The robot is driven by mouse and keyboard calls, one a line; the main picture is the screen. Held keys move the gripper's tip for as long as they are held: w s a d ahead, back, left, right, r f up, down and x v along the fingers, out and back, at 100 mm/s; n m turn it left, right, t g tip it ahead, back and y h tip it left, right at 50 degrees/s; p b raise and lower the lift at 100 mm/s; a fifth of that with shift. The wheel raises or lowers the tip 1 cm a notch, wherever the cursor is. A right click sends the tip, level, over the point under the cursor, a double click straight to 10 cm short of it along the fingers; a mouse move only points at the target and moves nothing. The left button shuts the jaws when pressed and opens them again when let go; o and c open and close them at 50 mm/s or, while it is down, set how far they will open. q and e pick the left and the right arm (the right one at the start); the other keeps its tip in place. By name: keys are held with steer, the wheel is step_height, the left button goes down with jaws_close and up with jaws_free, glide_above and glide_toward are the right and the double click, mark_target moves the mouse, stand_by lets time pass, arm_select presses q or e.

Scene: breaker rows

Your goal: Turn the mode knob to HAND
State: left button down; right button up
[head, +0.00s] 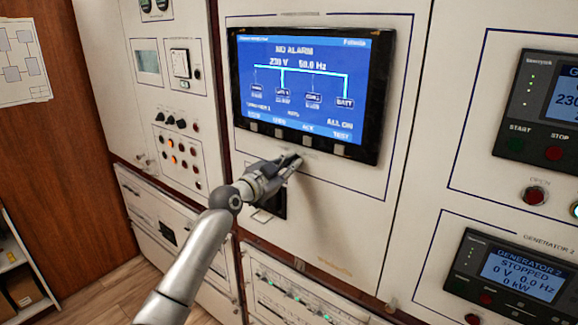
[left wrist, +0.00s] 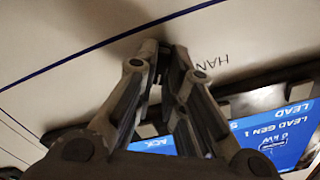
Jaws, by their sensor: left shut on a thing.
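My left gripper (head: 294,161) is at the cabinet panel just below the large blue screen. Its fingers point at the panel and are nearly together. In the left wrist view the gripper (left wrist: 163,48) has its fingertips against the white panel, closed on the mode knob. The fingers hide the knob, so which way it points cannot be told. My right gripper is not in view.
The blue screen (head: 305,85), reading NO ALARM, stands out from the panel just above the gripper; its edge also shows in the left wrist view (left wrist: 285,135). A dark opening (head: 273,204) is below the hand. Generator controllers (head: 513,278) are at right, indicator lamps (head: 177,150) at left.

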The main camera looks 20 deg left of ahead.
arm_select(q)
steer(key=shift+a+n+p, duration=0.15)
steer(key=shift+n+p, duration=0.15)
steer(key=shift+n, duration=6.3)
steer(key=c, duration=1.5)
jaws_free()
steer(key=shift+a, duration=0.1)
